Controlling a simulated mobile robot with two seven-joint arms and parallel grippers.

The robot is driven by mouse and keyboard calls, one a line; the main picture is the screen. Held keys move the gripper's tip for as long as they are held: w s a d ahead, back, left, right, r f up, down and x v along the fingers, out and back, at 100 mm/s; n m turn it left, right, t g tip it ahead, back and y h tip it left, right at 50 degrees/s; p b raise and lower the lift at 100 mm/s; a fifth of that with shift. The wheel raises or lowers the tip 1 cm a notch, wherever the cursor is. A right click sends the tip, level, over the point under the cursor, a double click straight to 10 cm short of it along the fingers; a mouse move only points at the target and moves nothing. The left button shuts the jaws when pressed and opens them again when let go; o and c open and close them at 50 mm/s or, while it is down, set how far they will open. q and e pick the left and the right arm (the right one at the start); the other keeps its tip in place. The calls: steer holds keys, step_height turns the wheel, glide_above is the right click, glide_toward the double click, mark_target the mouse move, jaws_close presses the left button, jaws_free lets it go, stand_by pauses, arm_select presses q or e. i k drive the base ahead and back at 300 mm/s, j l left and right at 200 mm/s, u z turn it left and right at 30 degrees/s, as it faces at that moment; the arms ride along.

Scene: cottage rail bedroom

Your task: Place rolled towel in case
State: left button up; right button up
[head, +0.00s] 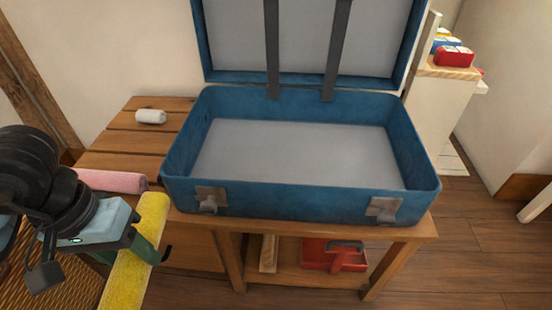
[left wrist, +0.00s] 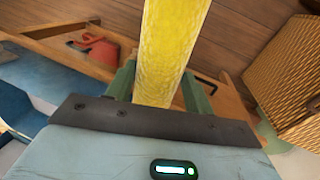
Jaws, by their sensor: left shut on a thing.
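A yellow rolled towel (head: 136,262) is held in my left gripper (head: 142,247), to the left of the case and in front of the wooden table. In the left wrist view the yellow towel (left wrist: 165,50) stands out between the green fingers (left wrist: 160,90). The blue case (head: 300,204) is open on the table, its lid (head: 240,40) raised at the back. Its grey inside looks empty. A pink rolled towel (head: 112,181) and a white rolled towel (head: 151,117) lie on the table left of the case. My right gripper is not in view.
The slatted wooden table (head: 128,140) carries the case. A red toolbox (head: 333,256) sits on its lower shelf. A wicker piece (head: 62,270) stands at the lower left. A white cabinet (head: 440,110) with red and blue items is at the right.

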mark_target(298, 158)
steer(key=l+u, duration=0.15)
steer(key=l, duration=0.4)
steer(key=k+l+u, duration=0.15)
steer(key=l, duration=0.35)
steer(key=l+u, duration=0.1)
steer(key=l, duration=0.45)
steer(key=k+l+u, duration=0.15)
steer(key=l, duration=0.35)
